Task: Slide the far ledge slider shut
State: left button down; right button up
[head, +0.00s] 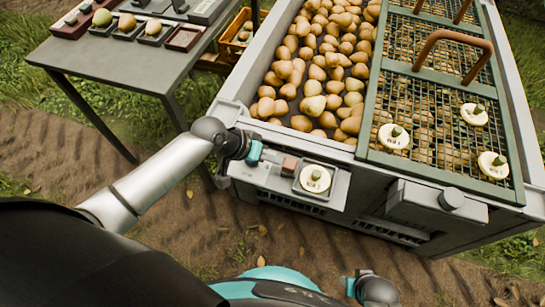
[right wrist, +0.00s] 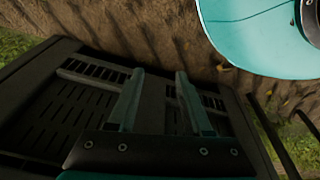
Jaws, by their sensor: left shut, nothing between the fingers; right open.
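A pale ledge (head: 262,181) sticks out from the near side of the pear bin. On it are a small reddish-brown block (head: 289,166) and a square grey holder (head: 303,190) with a white disc (head: 315,177) that has a green knob. I cannot tell which part is the far ledge slider. My left gripper (head: 268,157) is shut and empty at the ledge's left end, just left of the block; contact is unclear. My right gripper (right wrist: 158,100) is open and empty, low over a dark slotted surface, away from the ledge.
The bin (head: 245,82) holds many pears, partly under a mesh cover (head: 430,100) with brown handles and several white discs. A grey box (head: 435,203) with a round knob sits right of the ledge. A grey table (head: 125,55) stands left; bare soil lies between.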

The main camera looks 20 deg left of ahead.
aim_at(289, 164)
pick_arm(q)
jog(key=shift+d+p, duration=0.85)
jog(key=shift+d, duration=0.7)
pick_arm(e)
jog(key=shift+s+d+f, duration=0.6)
jog(key=shift+s+f, duration=0.15)
jog(key=shift+s+d+f, duration=0.55)
jog(key=shift+s+f, duration=0.2)
pick_arm(q)
jog(key=shift+s, duration=0.1)
jog(key=shift+r+p, duration=0.1)
jog(key=shift+p, duration=0.2)
jog(key=shift+p+v, duration=0.65)
jog(key=shift+v, duration=0.5)
jog(key=shift+s+a+r, duration=0.15)
jog(key=shift+a+r, duration=0.1)
jog(key=shift+r, duration=0.05)
jog(key=p+v, duration=0.4)
jog(key=v, duration=0.5)
pick_arm(e)
jog(key=s+d, duration=0.2)
jog(key=s, duration=0.6)
jog(key=shift+r, duration=0.35)
